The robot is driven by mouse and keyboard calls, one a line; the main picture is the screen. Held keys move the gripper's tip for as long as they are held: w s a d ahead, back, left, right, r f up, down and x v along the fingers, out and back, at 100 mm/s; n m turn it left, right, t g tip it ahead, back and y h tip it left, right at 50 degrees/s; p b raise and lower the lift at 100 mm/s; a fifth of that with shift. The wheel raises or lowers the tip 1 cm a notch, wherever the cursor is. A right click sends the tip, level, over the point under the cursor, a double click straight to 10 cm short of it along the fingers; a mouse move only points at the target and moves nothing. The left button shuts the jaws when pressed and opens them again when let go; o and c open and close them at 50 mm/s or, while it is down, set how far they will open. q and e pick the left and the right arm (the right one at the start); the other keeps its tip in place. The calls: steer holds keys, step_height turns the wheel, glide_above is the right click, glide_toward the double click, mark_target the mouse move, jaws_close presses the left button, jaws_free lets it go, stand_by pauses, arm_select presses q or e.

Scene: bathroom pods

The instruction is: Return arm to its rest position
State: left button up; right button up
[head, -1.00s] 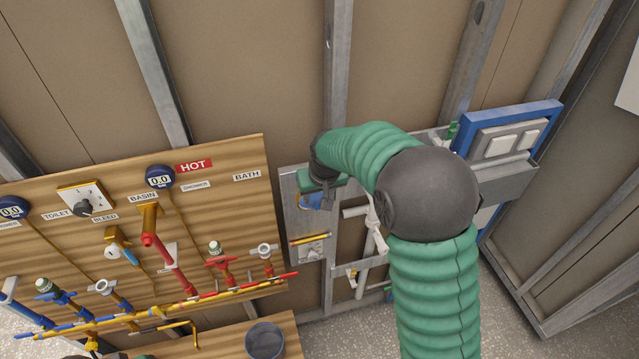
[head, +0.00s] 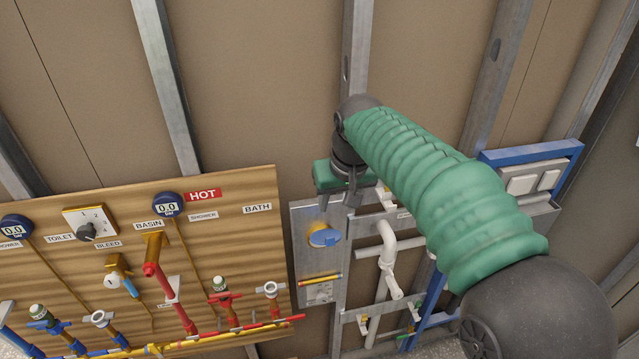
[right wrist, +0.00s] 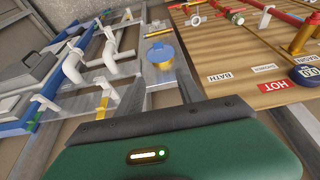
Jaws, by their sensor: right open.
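My right arm reaches in from the lower right of the head view, in a green ribbed sleeve with dark joints. Its gripper (head: 338,200) is open and empty, in front of the top of a grey metal panel (head: 310,267). A round blue-and-yellow fitting (head: 324,236) on that panel is just below the fingers. In the right wrist view the gripper's fingers (right wrist: 160,90) point toward the panel, and the blue fitting (right wrist: 161,56) is beyond them, apart from them. My left gripper is not in view.
A wooden board (head: 240,240) with gauges, valves and coloured pipes stands at left. White pipes (head: 388,255) and a blue frame (head: 530,150) with a grey flush plate are at right, partly behind my arm. Metal studs (head: 355,60) line the brown wall.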

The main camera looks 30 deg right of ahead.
steer(key=s+a+f+n+b, duration=0.1)
steer(key=s+a+f+b, duration=0.2)
steer(key=f, duration=1.1)
steer(key=s+a+f+n+g+b, duration=0.1)
steer(key=s+a+f+b, duration=0.2)
steer(key=s+f+b, duration=0.5)
steer(key=s+a+f+y+b, duration=0.1)
steer(key=s+a+f+b, duration=0.2)
steer(key=f, duration=1.6)
steer(key=s+b, duration=0.2)
steer(key=b, duration=0.2)
steer(key=shift+s+a+f+n, duration=0.15)
steer(key=shift+s+f+n, duration=0.15)
steer(key=shift+s+n, duration=0.1)
